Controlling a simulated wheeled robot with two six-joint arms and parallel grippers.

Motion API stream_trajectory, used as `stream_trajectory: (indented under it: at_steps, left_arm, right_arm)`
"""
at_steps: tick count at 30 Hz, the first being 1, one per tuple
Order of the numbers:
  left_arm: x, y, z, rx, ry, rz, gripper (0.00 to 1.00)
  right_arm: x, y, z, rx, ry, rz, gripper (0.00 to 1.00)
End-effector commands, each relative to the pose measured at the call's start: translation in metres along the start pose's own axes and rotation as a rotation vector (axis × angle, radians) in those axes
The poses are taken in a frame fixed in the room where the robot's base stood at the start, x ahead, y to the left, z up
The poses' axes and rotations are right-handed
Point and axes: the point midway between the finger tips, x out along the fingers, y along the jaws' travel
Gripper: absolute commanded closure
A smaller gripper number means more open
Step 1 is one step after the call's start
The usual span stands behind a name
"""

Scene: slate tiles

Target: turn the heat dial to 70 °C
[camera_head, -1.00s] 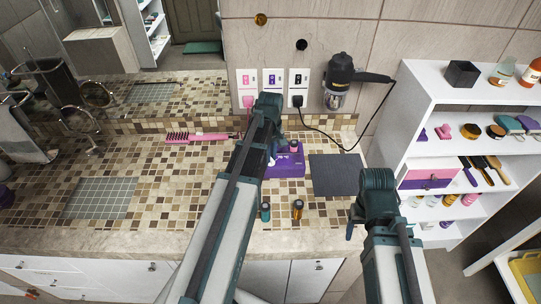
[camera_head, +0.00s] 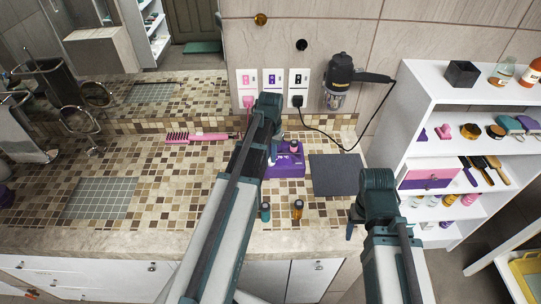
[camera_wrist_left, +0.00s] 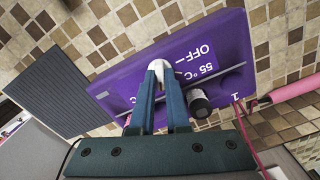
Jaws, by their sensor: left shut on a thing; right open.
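The purple heat box (camera_head: 290,168) stands on the tiled counter; its top also shows in the left wrist view (camera_wrist_left: 130,85) with the marks OFF and 55 °C. The white heat dial (camera_wrist_left: 161,68) is on that face, near the OFF mark. My left gripper (camera_wrist_left: 160,78) is shut on the dial, its fingers hiding much of it. In the head view my left gripper (camera_head: 272,156) is mostly behind my own arm. My right gripper (camera_head: 353,222) is open and away from the box, over the counter's front edge; its fingers are small in view.
Two small bottles, one teal (camera_head: 265,211) and one orange (camera_head: 298,210), stand in front of the box. A dark mat (camera_head: 335,175) lies right; a pink brush (camera_head: 195,137) lies left.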

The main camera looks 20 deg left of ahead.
Motion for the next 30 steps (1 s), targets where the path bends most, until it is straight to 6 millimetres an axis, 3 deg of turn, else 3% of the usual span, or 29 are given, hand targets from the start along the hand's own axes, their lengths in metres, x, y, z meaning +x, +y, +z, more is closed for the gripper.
stream_trajectory:
  at_steps: [12, 30]
  left_arm:
    - [0.0, 0.0, 0.0, 0.19, 0.0, 0.0, 1.0]
    - [0.0, 0.0, 0.0, 0.223, 0.0, 0.0, 1.0]
  right_arm:
    - [0.0, 0.0, 0.0, 0.0, 0.0, 0.0, 0.34]
    - [0.0, 0.0, 0.0, 0.0, 0.0, 0.0, 0.34]
